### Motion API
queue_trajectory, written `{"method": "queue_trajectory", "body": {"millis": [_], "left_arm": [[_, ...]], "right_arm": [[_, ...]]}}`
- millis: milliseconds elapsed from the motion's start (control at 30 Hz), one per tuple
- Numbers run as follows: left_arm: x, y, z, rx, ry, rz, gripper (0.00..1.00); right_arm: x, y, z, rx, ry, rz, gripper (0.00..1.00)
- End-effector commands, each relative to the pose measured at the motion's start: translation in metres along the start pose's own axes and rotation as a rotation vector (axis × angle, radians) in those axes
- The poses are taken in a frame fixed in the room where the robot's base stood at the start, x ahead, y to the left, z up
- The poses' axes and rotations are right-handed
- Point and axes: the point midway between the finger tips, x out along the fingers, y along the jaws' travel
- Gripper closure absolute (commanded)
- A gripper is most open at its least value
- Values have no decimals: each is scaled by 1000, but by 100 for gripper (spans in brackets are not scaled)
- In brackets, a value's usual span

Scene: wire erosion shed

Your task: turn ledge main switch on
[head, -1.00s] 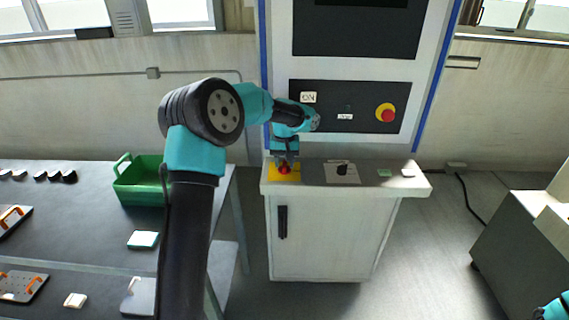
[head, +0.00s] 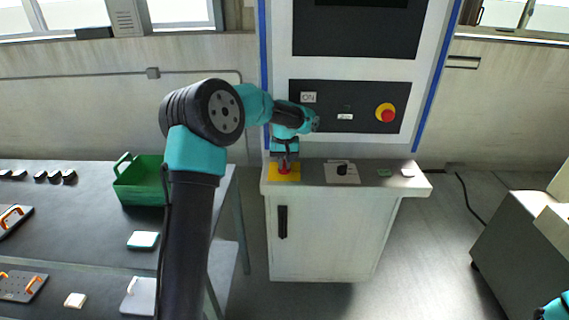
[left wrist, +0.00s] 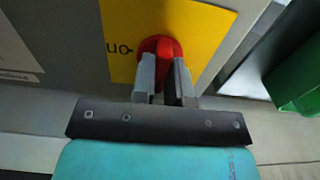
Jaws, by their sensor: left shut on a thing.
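The ledge main switch is a red rotary knob (head: 284,170) on a yellow plate (head: 294,176), at the left end of the cabinet's ledge (head: 410,187). In the left wrist view the red knob (left wrist: 160,47) stands out from the yellow plate (left wrist: 205,30), with a dark printed mark beside it. My left gripper (head: 285,162) reaches down over the knob. Its two fingers (left wrist: 163,80) are shut on the knob's grip bar, one on each side. The fingers hide part of the knob. Of my right arm only a small teal part shows at the lower right.
A black knob on a pale plate (head: 342,171) sits to the right on the same ledge. A green crate (head: 140,188) stands on the table at left.

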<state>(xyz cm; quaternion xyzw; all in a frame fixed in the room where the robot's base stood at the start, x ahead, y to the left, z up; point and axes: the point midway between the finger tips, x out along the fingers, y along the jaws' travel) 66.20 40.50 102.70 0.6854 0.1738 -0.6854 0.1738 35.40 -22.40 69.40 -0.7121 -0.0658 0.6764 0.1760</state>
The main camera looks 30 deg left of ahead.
Motion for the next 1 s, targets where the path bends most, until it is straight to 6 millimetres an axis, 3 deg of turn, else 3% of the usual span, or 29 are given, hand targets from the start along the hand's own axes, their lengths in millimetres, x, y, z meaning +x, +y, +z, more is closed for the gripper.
{"method": "queue_trajectory", "body": {"millis": [467,1000], "left_arm": [[0,0,0,141,0,0,100],[0,0,0,611,0,0,100]], "right_arm": [[0,0,0,0,0,0,57],[0,0,0,0,0,0,57]]}}
